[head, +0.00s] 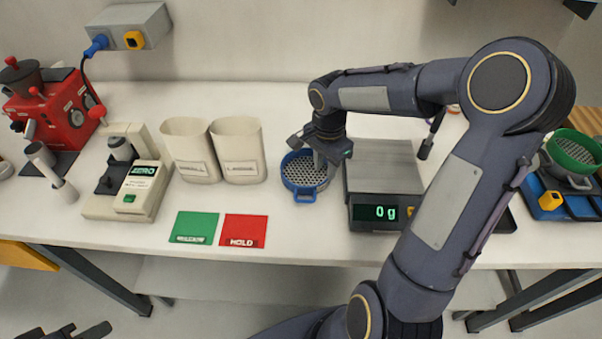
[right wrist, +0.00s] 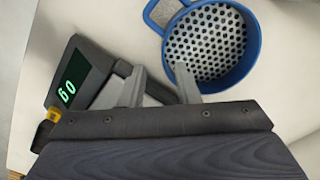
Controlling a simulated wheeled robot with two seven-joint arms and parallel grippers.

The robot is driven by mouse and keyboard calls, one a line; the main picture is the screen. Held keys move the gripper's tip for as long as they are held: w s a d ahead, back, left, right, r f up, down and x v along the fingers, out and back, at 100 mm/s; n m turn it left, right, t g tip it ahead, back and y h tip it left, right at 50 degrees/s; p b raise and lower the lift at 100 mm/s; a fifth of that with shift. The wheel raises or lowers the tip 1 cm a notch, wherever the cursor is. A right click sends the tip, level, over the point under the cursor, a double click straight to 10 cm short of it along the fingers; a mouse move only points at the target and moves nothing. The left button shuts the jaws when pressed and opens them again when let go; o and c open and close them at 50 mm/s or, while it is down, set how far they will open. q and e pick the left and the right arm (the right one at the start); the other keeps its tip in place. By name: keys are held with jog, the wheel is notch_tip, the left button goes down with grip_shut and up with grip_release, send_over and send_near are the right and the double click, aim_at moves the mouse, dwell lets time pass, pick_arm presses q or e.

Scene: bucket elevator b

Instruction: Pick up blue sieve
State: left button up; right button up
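The blue sieve (head: 304,172), a round pan with a perforated grey bottom and a blue rim, sits on the white table left of the scale. In the right wrist view the sieve (right wrist: 212,45) is at the top right, with its loop handle partly cut off. My right gripper (head: 318,158) is over the sieve's right side. In the right wrist view its fingers (right wrist: 160,85) are apart, one over the sieve's inside and one outside the rim. I cannot tell if they touch it. My left gripper (head: 68,331) shows only partly at the bottom left, its fingers apart.
A scale (head: 384,180) reading 0 g stands close right of the sieve. Two cream bins (head: 240,150) stand to the left, behind green (head: 194,228) and red (head: 243,230) cards. A green sieve (head: 573,150) is at far right. A red machine (head: 55,115) stands far left.

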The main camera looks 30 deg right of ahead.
aim_at(323, 177)
jog(key=f, duration=0.2)
jog(key=f+p, duration=0.1)
jog(key=f, duration=0.2)
jog(key=shift+w+d+f, duration=0.2)
jog(key=shift+w+f, duration=0.15)
grip_shut()
